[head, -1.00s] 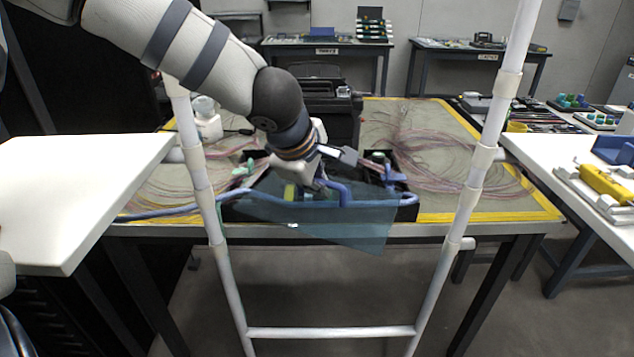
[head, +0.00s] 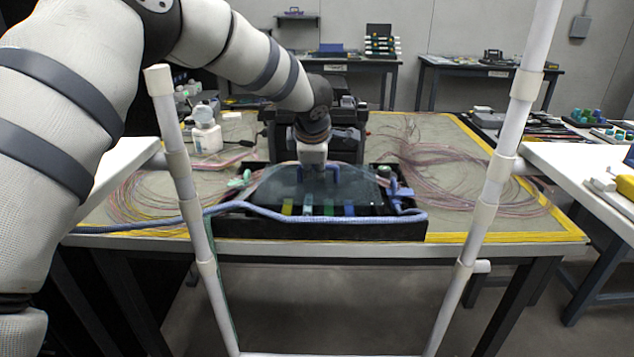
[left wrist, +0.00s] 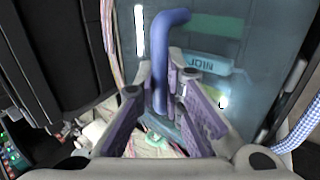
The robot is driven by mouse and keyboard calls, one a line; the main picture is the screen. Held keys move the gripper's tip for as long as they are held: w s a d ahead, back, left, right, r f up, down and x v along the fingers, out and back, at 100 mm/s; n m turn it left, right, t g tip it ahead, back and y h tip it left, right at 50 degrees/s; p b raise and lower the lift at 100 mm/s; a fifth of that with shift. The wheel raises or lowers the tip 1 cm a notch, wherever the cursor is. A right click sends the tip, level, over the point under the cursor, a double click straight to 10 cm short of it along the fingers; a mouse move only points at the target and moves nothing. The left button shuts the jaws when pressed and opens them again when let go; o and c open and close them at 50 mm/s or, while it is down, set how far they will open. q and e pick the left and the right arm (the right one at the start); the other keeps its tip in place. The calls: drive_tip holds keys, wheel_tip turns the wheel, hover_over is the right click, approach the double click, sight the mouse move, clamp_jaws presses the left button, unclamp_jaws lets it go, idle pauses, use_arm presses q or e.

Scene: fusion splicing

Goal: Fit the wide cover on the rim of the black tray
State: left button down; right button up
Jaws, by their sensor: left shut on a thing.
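The wide cover (head: 290,186) is a see-through blue-grey sheet with a blue bar handle, whose bend shows in the left wrist view (left wrist: 163,60). My left gripper (head: 315,163) is shut on this handle from above. The cover lies over the black tray (head: 330,229), roughly level. I cannot tell whether its edges touch the rim. Yellow, teal and blue pieces in the tray show at the cover's front edge. In the left wrist view the purple finger pads (left wrist: 165,105) flank the handle, and a label shows through the sheet. My right gripper is not in view.
A blue-white braided hose (head: 270,212) runs along the tray's front. A black machine (head: 345,135) is close behind. White pipes (head: 190,190) stand in front on both sides. Loose pink fibres (head: 470,175) lie right.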

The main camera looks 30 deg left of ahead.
sight(314, 181)
use_arm(q)
wheel_tip(314, 181, down, 3)
drive_tip(key=shift+s, duration=0.1)
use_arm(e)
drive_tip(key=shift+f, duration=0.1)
use_arm(q)
drive_tip(key=c, duration=1.7)
unclamp_jaws()
drive_tip(key=shift+f, duration=0.1)
drive_tip(key=shift+r, duration=0.2)
drive_tip(key=p+v, duration=0.2)
drive_tip(key=v, duration=1)
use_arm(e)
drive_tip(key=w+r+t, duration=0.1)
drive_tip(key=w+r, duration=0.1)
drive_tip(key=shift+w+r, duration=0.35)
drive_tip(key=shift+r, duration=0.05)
